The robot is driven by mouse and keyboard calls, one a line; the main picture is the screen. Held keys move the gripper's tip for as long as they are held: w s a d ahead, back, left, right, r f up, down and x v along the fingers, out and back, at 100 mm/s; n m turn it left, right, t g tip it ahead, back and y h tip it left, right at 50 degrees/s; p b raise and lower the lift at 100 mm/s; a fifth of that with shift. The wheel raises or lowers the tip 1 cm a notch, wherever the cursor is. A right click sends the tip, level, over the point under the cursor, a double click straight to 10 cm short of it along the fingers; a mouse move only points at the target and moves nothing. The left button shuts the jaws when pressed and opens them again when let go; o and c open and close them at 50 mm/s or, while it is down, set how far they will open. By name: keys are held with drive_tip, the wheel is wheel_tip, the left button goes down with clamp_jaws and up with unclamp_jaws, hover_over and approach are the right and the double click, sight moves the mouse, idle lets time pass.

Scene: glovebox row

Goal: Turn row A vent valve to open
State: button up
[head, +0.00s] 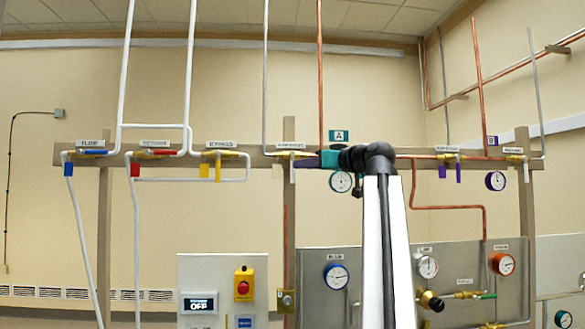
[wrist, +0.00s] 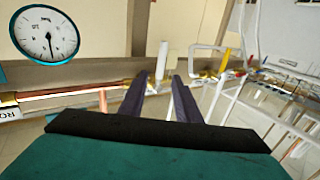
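The row A sign (head: 338,136) is a teal plate above the wooden rail. Left of it on the rail is a brass valve with a white lever (head: 292,172) hanging down, across the pipe; its small label (head: 290,145) is too small to read. My gripper (head: 300,162) is at this valve, reaching in from the right. In the wrist view the gripper (wrist: 160,74) is open, with two dark fingers apart. The white lever (wrist: 163,58) shows in the gap between the fingertips, seemingly just beyond them. I cannot tell if either finger touches it.
A round gauge (wrist: 45,35) is close beside my gripper in the wrist view. Row B valves (head: 450,157) are to the right. A panel with a red emergency button (head: 243,287) stands below.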

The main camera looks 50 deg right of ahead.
drive_tip(key=w, duration=0.2)
drive_tip(key=w+p, duration=0.1)
drive_tip(key=w, duration=0.2)
drive_tip(key=w+p, duration=0.1)
drive_tip(key=w, duration=0.1)
drive_tip(key=shift+w+d, duration=0.15)
drive_tip(key=shift+d, duration=0.2)
clamp_jaws()
drive_tip(key=shift+a, duration=0.15)
drive_tip(key=shift+d, duration=0.2)
